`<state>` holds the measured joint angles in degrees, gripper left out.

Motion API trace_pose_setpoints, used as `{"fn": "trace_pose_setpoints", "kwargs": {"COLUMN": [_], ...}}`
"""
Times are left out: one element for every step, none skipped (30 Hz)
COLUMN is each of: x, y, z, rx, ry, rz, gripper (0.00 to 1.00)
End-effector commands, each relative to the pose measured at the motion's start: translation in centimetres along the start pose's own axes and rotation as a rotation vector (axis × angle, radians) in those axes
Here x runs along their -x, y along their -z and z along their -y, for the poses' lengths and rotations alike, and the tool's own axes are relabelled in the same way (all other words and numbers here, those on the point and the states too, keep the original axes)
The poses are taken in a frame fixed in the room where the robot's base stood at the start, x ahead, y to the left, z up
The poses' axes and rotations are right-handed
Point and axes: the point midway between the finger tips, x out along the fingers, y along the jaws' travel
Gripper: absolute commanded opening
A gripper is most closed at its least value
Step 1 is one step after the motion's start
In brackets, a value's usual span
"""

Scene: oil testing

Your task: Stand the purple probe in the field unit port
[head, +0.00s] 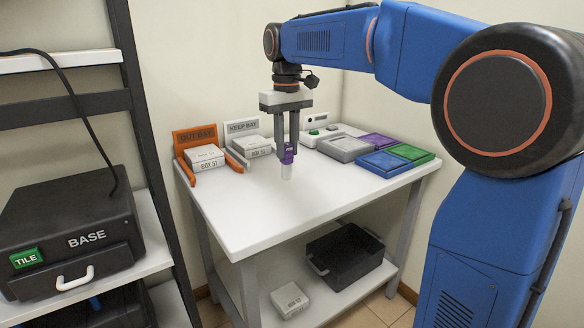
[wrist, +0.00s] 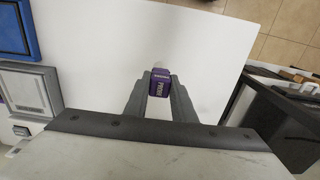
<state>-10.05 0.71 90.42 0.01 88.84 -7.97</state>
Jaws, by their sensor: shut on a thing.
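The purple probe (head: 288,158) hangs upright between the fingers of my gripper (head: 286,147), with its whitish lower end pointing down above the bare middle of the white table. In the wrist view the probe (wrist: 160,86) shows its purple labelled end between the two fingertips (wrist: 160,80). My gripper is shut on it. A small white device (head: 314,123) with a dark spot stands at the back of the table, behind and to the right of my gripper. No label names it as the field unit, and I cannot make out a port.
Orange OUT BAY (head: 195,138) and white KEEP BAY (head: 242,130) hold white boxes at the back left. Grey, purple, blue and green trays (head: 380,161) lie at the right. A black crate (head: 345,256) is on the lower shelf. The table's front (head: 262,225) is clear.

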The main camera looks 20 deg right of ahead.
Motion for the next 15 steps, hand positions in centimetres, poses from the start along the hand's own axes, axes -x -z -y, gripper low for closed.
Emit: {"fn": "trace_pose_setpoints", "kwargs": {"x": [-0.5, -0.7, -0.9, -1.0, -1.1, -1.4, -1.6, -1.9, -2.5, -2.9, -3.3, -3.9, -4.3, -4.6, -4.9], "y": [0.0, 0.0, 0.0, 0.0, 0.0, 0.0, 0.0, 0.0, 0.0, 0.0, 0.0, 0.0, 0.0, 0.0, 0.0], "z": [0.0, 0.0, 0.0, 0.0, 0.0, 0.0, 0.0, 0.0, 0.0, 0.0, 0.0, 0.0, 0.0, 0.0, 0.0], "rx": [0.000, 0.000, 0.000, 0.000, 0.000, 0.000, 0.000, 0.000, 0.000, 0.000, 0.000, 0.000, 0.000, 0.000, 0.000], "ry": [0.000, 0.000, 0.000, 0.000, 0.000, 0.000, 0.000, 0.000, 0.000, 0.000, 0.000, 0.000, 0.000, 0.000, 0.000], "rz": [0.001, 0.000, 0.000, 0.000, 0.000, 0.000, 0.001, 0.001, 0.001, 0.001, 0.002, 0.002, 0.001, 0.001, 0.001], "gripper": [0.00, 0.00, 0.00, 0.00, 0.00, 0.00, 0.00, 0.00, 0.00, 0.00, 0.00, 0.00, 0.00, 0.00, 0.00]}}
